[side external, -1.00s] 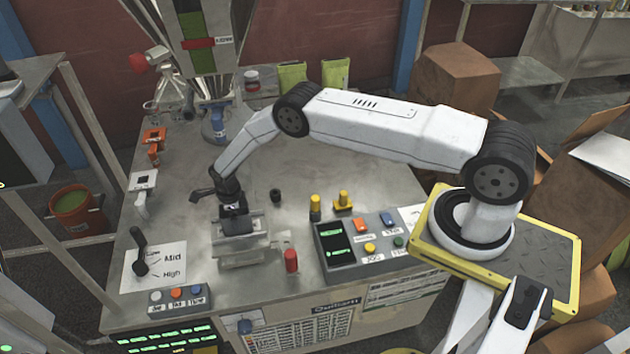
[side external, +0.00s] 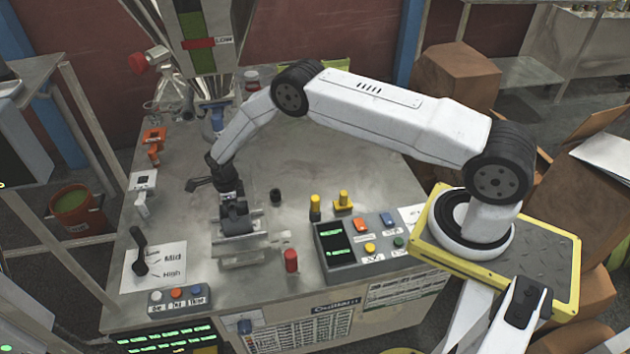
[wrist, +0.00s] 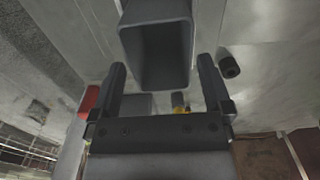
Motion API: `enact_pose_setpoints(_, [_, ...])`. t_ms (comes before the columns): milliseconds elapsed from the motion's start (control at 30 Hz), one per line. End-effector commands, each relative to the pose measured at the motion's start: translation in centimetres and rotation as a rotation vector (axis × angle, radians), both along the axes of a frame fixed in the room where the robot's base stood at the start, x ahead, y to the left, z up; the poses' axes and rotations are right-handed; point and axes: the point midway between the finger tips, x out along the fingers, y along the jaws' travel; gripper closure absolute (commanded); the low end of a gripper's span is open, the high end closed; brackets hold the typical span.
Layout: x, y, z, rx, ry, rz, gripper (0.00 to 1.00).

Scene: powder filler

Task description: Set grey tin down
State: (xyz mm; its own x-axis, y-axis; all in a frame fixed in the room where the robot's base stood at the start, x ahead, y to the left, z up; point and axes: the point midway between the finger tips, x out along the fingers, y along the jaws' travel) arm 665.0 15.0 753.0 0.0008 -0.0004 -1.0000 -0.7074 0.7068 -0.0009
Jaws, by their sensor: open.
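The grey tin (side external: 237,226) sits on the metal stand (side external: 240,248) at the front of the workbench. In the wrist view the tin (wrist: 155,55) is a dark, open-ended rectangular box at top centre. My gripper (wrist: 162,68) is open, with one black finger on each side of the tin's lower part in the picture. In the side view my gripper (side external: 233,207) is close to the tin's upper end. I cannot tell whether any finger still touches it.
A red cylinder (side external: 291,260) and a button panel (side external: 348,245) stand to the right. A small black cylinder (side external: 275,196) is behind the stand. A black lever (side external: 140,254) is at the left. The hopper (side external: 205,35) hangs at the back.

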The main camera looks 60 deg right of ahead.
Motion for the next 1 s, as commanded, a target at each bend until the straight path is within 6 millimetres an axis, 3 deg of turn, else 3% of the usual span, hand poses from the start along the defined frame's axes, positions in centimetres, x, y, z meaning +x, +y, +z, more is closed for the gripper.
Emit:
enact_pose_setpoints(533, [0.0,0.0,6.7,0.001,-0.001,0.0,0.0])
enact_pose_setpoints(1000, [0.0,0.0,8.0,0.001,0.001,0.0,0.0])
